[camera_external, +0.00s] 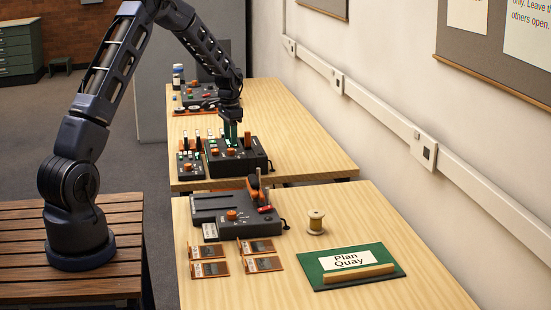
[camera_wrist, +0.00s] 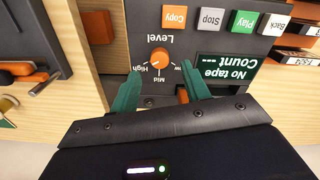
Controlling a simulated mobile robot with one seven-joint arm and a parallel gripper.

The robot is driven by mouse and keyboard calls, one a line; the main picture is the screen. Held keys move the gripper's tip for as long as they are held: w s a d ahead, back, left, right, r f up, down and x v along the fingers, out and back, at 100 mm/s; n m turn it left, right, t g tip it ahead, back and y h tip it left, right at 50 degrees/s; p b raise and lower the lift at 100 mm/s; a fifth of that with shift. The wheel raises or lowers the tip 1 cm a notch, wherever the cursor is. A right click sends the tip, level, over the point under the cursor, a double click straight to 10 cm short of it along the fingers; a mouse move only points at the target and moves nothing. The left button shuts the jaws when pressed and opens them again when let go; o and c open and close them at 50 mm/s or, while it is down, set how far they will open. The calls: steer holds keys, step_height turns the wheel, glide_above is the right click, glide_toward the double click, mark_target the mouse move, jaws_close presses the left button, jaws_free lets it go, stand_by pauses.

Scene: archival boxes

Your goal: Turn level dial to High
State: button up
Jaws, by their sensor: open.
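The level dial (camera_wrist: 160,58) is a round orange knob on a dark panel. It shows upside down in the wrist view, with the labels High, Mid and Low around its near side. Its pointer is too small to read for certain. My gripper (camera_wrist: 162,83) has two green fingers, spread apart, one on each side of the panel area just below the dial in the picture. Nothing is held between them. In the outside view my gripper (camera_external: 231,130) hangs pointing down over the dark device (camera_external: 254,160) on the far table; contact cannot be told.
Copy (camera_wrist: 174,16), Stop (camera_wrist: 212,19) and Play (camera_wrist: 245,22) buttons sit beyond the dial, beside a "No tape" display (camera_wrist: 228,67). An orange part (camera_wrist: 183,95) shows between the fingers. Another dark device (camera_external: 218,208) stands on the near table.

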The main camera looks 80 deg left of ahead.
mark_target(231, 149)
step_height(231, 149, up, 7)
steer(key=shift+f, duration=0.2)
stand_by(0.3)
steer(key=s+d+r+t, duration=0.1)
steer(key=d+r, duration=0.6)
steer(key=d, duration=0.4)
steer(key=s+d+r+m+y, duration=0.1)
steer(key=d+r, duration=0.5)
steer(key=d, duration=0.5)
steer(key=s+d+r+t, duration=0.1)
steer(key=d+r, duration=0.6)
steer(key=d, duration=0.4)
steer(key=s+d+r+m+t+h, duration=0.1)
steer(key=s+d+m+t, duration=0.1)
steer(key=s+d, duration=2)
steer(key=shift+t, duration=0.3)
